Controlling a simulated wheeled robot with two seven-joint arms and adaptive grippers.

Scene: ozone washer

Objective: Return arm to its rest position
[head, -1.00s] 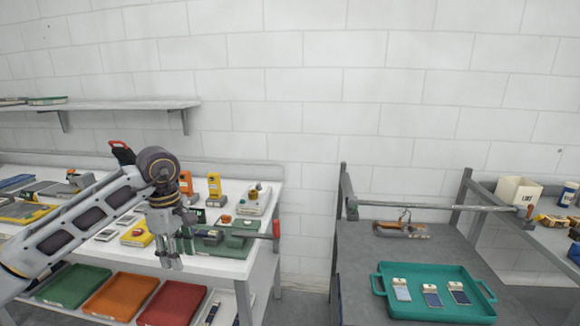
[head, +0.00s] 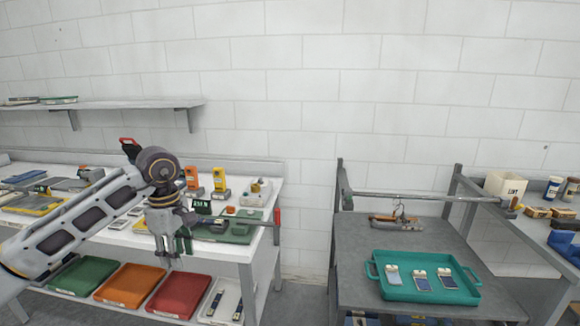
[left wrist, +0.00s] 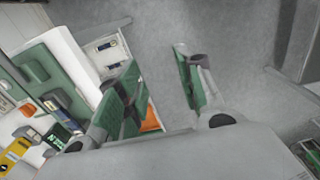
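My left arm reaches in from the left edge of the head view, in front of the white workbench. Its gripper (head: 168,262) points down and overlaps the bench front edge in the picture. In the left wrist view the two green-padded fingers (left wrist: 160,92) are spread apart. My right arm and right gripper are in neither view.
The workbench (head: 235,252) holds several devices, with green, orange and red trays (head: 180,296) on its lower shelf. A grey cart (head: 350,262) carries a teal tray (head: 376,289) with three phone-like items. A floor gap separates bench and cart.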

